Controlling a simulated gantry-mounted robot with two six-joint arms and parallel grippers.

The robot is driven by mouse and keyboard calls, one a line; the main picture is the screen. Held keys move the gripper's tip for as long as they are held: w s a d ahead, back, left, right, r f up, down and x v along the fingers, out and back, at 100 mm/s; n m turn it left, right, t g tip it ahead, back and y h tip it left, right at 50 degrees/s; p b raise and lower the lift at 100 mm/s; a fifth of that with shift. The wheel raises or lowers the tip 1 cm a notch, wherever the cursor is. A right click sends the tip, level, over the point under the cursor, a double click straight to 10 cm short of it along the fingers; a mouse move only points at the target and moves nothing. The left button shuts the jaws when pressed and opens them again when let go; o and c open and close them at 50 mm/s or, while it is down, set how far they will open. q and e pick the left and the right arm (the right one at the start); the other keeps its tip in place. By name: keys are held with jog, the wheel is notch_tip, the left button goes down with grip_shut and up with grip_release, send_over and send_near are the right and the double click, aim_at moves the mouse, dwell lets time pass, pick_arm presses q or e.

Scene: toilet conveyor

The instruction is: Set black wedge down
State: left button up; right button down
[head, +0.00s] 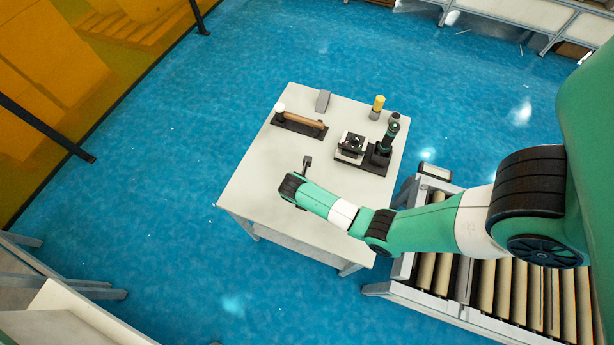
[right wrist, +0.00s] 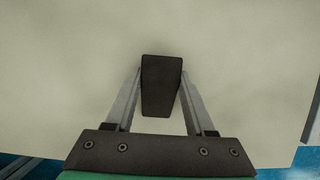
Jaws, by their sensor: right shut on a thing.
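The black wedge (right wrist: 161,85) is a dark tapered block between the two grey fingers of my right gripper (right wrist: 160,92) in the right wrist view. The fingers are shut on its sides. Pale tabletop fills the space behind it; I cannot tell whether the wedge touches the table. In the head view my right gripper (head: 306,167) is over the near left part of the white table (head: 262,190), pointing away from the arm. The wedge is small and hard to separate from the gripper there. My left gripper is not in view.
On the table's far half are a grey wedge-shaped block (head: 322,101), a wooden-handled tool on a black tray (head: 299,124), a yellow-topped cylinder (head: 377,107) and a dark fixture with an upright green-black tool (head: 386,139). A roller conveyor (head: 488,285) stands at right. The table's left side is clear.

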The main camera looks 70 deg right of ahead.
jog(key=shift+w, duration=0.1)
jog(key=shift+c, duration=1.3)
grip_release()
jog(key=p+v, duration=0.6)
jog(key=v, duration=0.6)
jog(key=shift+r, duration=0.15)
